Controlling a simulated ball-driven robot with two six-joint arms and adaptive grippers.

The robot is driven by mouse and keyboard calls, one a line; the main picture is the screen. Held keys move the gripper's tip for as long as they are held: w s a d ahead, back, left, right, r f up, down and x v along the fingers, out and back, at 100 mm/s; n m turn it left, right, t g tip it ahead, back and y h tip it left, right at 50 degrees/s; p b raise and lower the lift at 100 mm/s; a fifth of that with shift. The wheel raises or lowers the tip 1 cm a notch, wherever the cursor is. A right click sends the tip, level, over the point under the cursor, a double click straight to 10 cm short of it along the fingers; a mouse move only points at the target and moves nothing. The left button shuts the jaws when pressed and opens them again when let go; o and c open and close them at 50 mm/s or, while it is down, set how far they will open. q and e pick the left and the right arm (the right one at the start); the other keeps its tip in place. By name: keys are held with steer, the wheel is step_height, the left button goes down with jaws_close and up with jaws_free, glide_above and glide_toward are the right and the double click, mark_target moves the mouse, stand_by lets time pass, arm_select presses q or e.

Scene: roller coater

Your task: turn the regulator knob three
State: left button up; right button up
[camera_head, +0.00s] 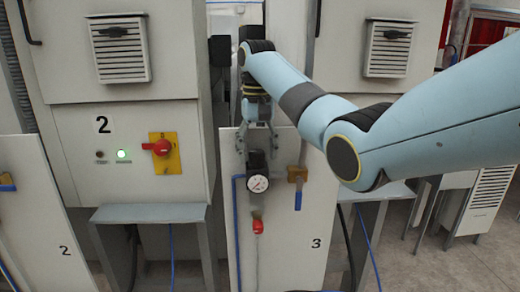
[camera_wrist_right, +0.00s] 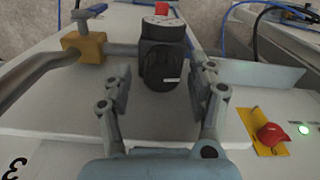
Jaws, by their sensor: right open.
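The regulator on panel three has a black knob (camera_head: 256,160) at its top, above a round white gauge (camera_head: 257,183). In the right wrist view the black knob (camera_wrist_right: 166,66) stands between the two fingers of my right gripper (camera_wrist_right: 163,80). The fingers are open, one on each side, with gaps visible between them and the knob. In the head view my right gripper (camera_head: 256,140) points down just above the knob. I cannot tell whether any finger touches it. My left gripper is not in view.
Right of the regulator is a brass valve (camera_head: 297,174) with a blue handle. A red valve (camera_head: 258,227) sits below the gauge. Left is cabinet two with a red rotary switch (camera_head: 161,147) and a green lamp (camera_head: 124,155). A pipe (camera_wrist_right: 30,75) runs beside the gripper.

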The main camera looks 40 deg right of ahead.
steer(key=shift+s+a+f, duration=0.1)
steer(key=shift+s+a, duration=0.05)
steer(key=shift+a, duration=0.1)
steer(key=shift+d, duration=0.15)
steer(key=shift+c, duration=1.3)
steer(key=c, duration=0.9)
steer(key=n, duration=0.4)
steer(key=shift+n, duration=0.3)
